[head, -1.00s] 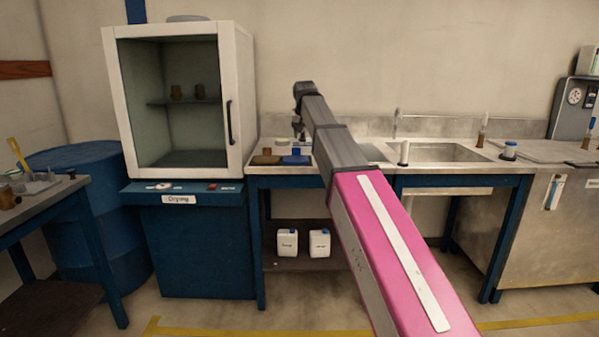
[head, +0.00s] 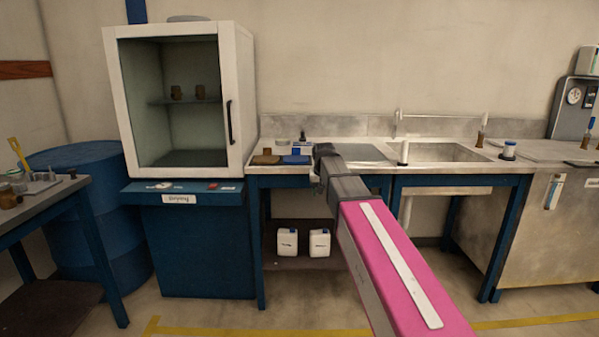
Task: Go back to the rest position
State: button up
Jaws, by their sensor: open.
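My arm reaches in from the lower right, with a pink link and dark grey links, toward the front of the sink bench. My gripper (head: 315,176) is at its far end, a small dark shape beside the wrist, mostly hidden by the arm. It is open, and no held thing shows. It is in front of the bench edge, to the right of a blue block (head: 296,160) and a brown block (head: 266,160) on the bench. A small dark upright object (head: 303,137) stands behind the blue block.
A white drying cabinet (head: 245,90) stands left of the sink bench (head: 440,180). A tap (head: 398,122) and a white upright piece (head: 404,153) stand by the sink. Two white jugs (head: 287,242) sit on the lower shelf. Open floor (head: 250,315) lies in front.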

jog(key=s+d+f+g, duration=0.1)
jog(key=s+d+f, duration=0.4)
jog(key=s+f, duration=0.7)
jog(key=s+d+f+g, duration=0.1)
jog(key=s+d+f, duration=0.4)
jog(key=s+f, duration=0.8)
jog(key=shift+s+f+g, duration=0.25)
jog(key=shift+f+g, duration=0.15)
jog(key=shift+f, duration=0.55)
jog(key=shift+d, duration=0.1)
